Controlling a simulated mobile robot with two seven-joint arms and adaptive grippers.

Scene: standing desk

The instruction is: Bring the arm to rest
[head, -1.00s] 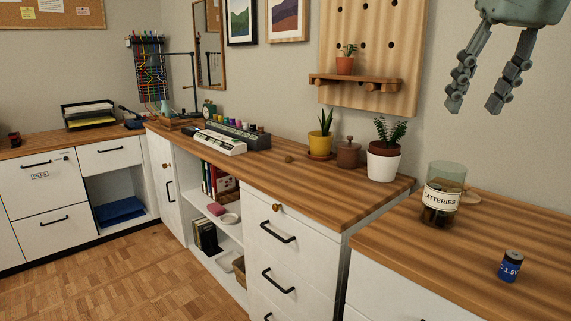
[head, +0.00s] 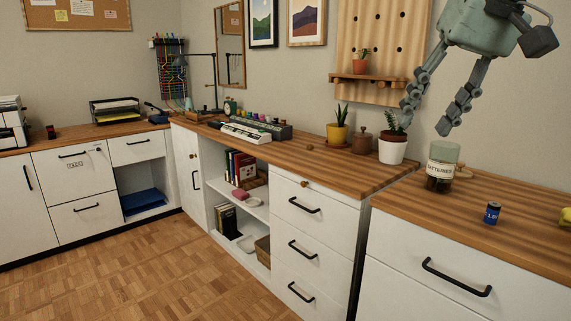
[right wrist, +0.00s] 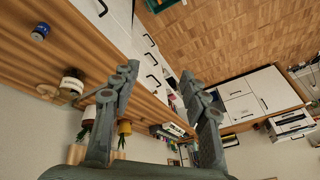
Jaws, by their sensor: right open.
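My right gripper (head: 428,112) hangs in the air at the upper right of the head view, open and empty. Its fingers point down and left, apart, in front of the wall above the batteries jar. The right wrist view also shows its two open fingers (right wrist: 165,95) with nothing between them. The glass jar labelled batteries (head: 440,176) stands on the right desk below the gripper, with dark contents. My left gripper is not in view.
A potted plant (head: 392,150), a yellow pot (head: 337,135) and a brown lidded pot (head: 362,143) stand left of the jar. A small wooden shelf (head: 366,79) on the pegboard is behind the gripper. The floor (head: 130,270) is clear.

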